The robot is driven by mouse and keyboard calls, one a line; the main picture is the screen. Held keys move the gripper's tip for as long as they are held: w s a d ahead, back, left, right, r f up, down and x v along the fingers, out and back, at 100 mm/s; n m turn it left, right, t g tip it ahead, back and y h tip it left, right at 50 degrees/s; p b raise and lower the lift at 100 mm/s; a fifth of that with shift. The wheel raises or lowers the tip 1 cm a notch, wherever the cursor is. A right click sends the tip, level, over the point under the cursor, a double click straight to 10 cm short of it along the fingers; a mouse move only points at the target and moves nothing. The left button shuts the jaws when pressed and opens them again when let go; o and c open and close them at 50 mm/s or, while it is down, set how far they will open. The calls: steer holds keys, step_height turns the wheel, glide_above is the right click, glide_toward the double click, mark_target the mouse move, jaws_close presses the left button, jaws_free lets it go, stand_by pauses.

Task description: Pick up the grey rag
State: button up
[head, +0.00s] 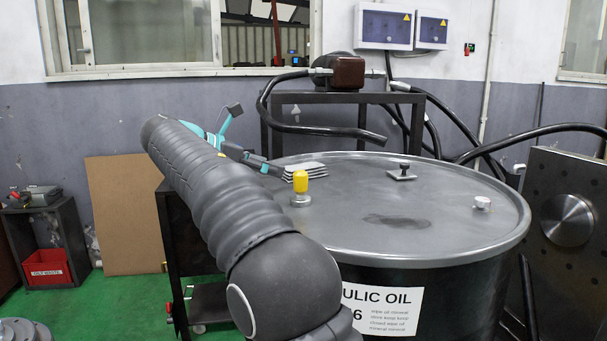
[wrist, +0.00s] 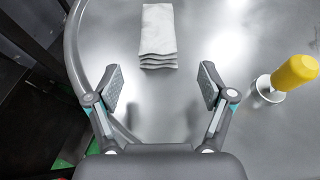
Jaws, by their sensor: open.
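The grey rag (wrist: 158,32) is a folded, layered stack of light grey cloth lying flat on the drum lid. In the head view the rag (head: 304,172) lies near the left back of the lid, beside the yellow-capped fitting. My gripper (wrist: 163,87) is open, with its two pads spread apart. In the wrist view the rag is ahead of the fingertips, between their lines, and not between the pads. In the head view my gripper (head: 255,135) is at the lid's left back edge, partly hidden behind my arm, and one finger is close to the rag.
The yellow-capped fitting (head: 301,186) stands on the lid of the oil drum (head: 455,225), right of the rag. A small black-knobbed plate (head: 403,173) and a silver cap (head: 482,203) are farther right. A black hose (head: 330,130) hangs behind the rag.

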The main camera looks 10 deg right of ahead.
steer(key=b+x, duration=0.1)
steer(key=x, duration=0.3)
steer(key=shift+w+d+f, duration=0.1)
steer(key=shift+w+d, duration=0.1)
steer(key=shift+d, duration=0.15)
steer(key=c, duration=1.2)
steer(key=shift+c, duration=0.2)
step_height(320, 180, up, 8)
steer(key=p, duration=0.2)
steer(key=shift+a+p, duration=0.1)
steer(key=shift+p, duration=0.3)
steer(key=shift+r, duration=1)
